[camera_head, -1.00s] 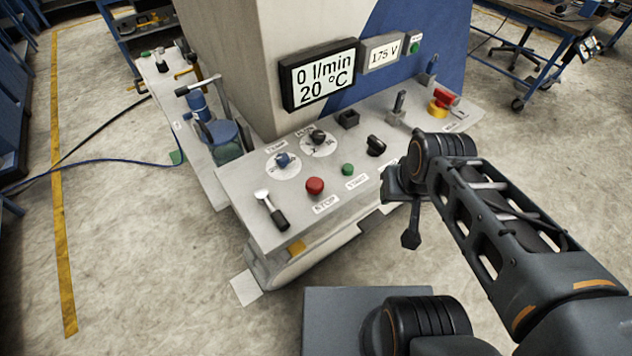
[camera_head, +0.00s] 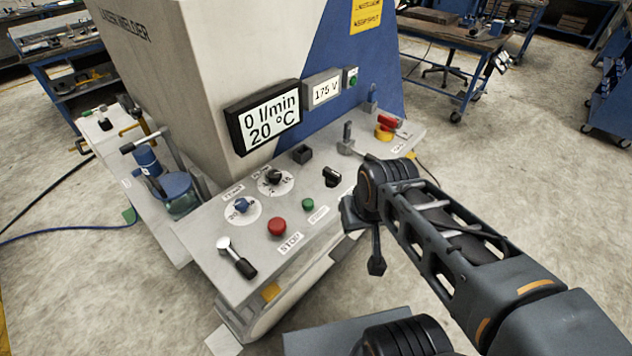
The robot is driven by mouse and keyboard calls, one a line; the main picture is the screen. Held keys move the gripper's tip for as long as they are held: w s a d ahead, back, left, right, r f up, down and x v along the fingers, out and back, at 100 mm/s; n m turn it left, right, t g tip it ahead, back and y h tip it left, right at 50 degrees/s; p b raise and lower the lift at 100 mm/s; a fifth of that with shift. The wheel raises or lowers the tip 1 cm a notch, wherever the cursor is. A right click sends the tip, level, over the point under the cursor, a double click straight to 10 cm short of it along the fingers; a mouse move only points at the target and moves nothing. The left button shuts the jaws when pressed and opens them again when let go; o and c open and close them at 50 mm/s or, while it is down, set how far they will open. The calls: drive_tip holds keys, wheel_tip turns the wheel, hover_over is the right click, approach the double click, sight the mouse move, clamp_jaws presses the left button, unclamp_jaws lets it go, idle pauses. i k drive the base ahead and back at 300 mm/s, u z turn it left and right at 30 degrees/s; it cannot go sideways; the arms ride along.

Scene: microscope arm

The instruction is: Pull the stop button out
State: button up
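The stop button (camera_head: 277,226) is a round red knob on the grey control panel, just above the printed STOP label (camera_head: 290,243). Whether it is pressed in or out I cannot tell. My gripper (camera_head: 375,262) hangs below the dark wrist at the end of my arm, in front of the panel's edge. It is to the right of the stop button, apart from it, and touches nothing that I can see. Its fingers are small and dark here, and their opening does not show.
A green start button (camera_head: 308,204) and a black switch (camera_head: 331,177) sit right of the stop button. A blue knob (camera_head: 241,205), a black dial (camera_head: 274,177) and a lever (camera_head: 237,257) are close by. A display (camera_head: 265,118) stands behind. Open floor lies at right.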

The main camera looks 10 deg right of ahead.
sight(276, 225)
drive_tip(key=z, duration=1.1)
drive_tip(key=k, duration=0.9)
drive_tip(key=u, duration=1.4)
drive_tip(key=i, duration=0.5)
drive_tip(key=u, duration=0.1)
